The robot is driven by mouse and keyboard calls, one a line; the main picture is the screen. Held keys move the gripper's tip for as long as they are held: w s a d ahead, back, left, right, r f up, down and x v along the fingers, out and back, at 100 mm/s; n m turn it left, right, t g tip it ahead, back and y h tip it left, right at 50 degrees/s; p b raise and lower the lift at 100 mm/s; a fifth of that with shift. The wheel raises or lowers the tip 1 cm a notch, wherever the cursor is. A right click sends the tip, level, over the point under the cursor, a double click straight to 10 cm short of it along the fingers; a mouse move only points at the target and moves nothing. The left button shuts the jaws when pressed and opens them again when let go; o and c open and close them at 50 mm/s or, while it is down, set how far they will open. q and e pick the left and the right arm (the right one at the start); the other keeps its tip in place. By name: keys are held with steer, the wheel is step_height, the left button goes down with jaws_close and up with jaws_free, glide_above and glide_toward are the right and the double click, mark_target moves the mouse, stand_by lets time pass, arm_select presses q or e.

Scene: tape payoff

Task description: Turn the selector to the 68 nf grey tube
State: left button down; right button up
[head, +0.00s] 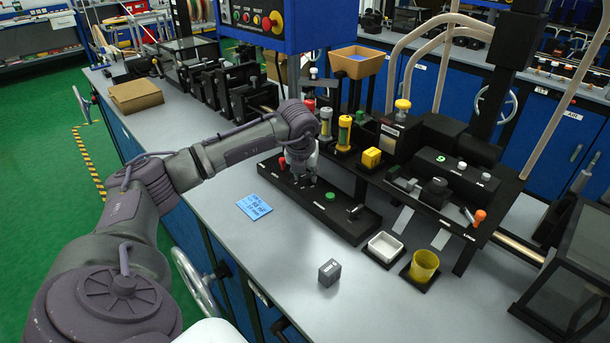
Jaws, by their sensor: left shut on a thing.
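My left gripper (303,180) points down at the long black control strip (345,222) on the grey bench. It is shut on a small dark part on top of the strip, which looks like the selector. The gripper mostly hides this part, so its pointer and setting cannot be read. A red knob (282,164) is just left of the gripper and a green button (330,196) is to its right. My right gripper is out of view.
Behind the strip stand yellow-capped tubes (344,131), a yellow block (371,158) and a black machine (455,175). A white tray (385,247), a yellow cup (424,266) and a grey block (329,272) are at the right. The front bench is largely clear.

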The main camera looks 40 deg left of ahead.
arm_select(q)
steer(key=n+y, duration=0.1)
steer(key=n, duration=0.2)
steer(key=shift+w+d+n+g+b, duration=0.1)
steer(key=shift+n+g+b, duration=0.2)
steer(key=shift+n+g, duration=0.1)
steer(key=shift+n+g+y, duration=0.5)
steer(key=shift+n+g, duration=0.1)
steer(key=shift+n, duration=1.3)
steer(key=c, duration=0.8)
jaws_free()
steer(key=shift+r, duration=0.15)
steer(key=v, duration=1.1)
steer(key=shift+d+r, duration=0.2)
steer(key=shift+r, duration=0.2)
steer(key=shift+w, duration=0.1)
